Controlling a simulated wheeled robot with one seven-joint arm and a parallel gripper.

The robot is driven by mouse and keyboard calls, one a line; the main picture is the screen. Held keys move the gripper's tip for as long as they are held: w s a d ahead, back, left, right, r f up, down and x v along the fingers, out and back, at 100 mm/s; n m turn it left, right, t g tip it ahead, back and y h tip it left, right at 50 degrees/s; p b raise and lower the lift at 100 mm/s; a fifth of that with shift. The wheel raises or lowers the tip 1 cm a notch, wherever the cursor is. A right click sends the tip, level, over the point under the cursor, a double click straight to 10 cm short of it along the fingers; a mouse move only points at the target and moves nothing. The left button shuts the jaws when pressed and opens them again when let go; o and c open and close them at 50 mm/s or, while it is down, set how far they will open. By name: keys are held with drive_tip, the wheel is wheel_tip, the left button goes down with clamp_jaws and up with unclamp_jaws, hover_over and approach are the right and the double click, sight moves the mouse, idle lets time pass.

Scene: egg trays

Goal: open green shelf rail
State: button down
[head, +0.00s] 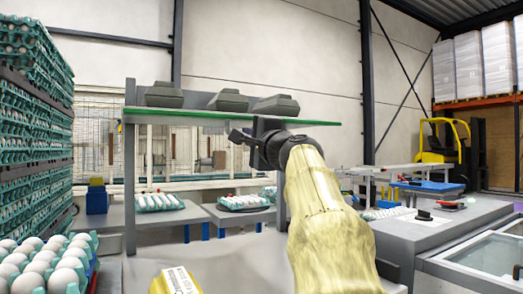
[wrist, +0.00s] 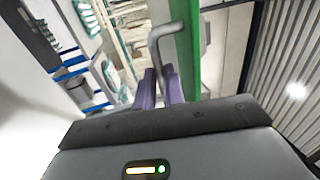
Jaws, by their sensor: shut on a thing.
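The green shelf rail (head: 215,116) runs along the front edge of a grey shelf in the head view, and crosses the wrist view (wrist: 187,50) as a green band. A bent grey handle (wrist: 160,32) joins the rail in the wrist view. My gripper (wrist: 160,72) has its two purple fingers closed around the lower end of this handle, just left of the green band. In the head view my gripper (head: 240,137) is just below the rail, and my wrist hides the handle.
Several dark egg boxes (head: 228,101) stand on the shelf above the rail. Tall stacks of egg trays (head: 30,150) are at the left. Egg trays (head: 158,202) lie on tables beyond. A yellow forklift (head: 446,145) stands at the back right.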

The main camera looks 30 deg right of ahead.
drive_tip(key=shift+f+b, duration=0.15)
drive_tip(key=shift+b, duration=0.15)
drive_tip(key=c, duration=1.5)
unclamp_jaws()
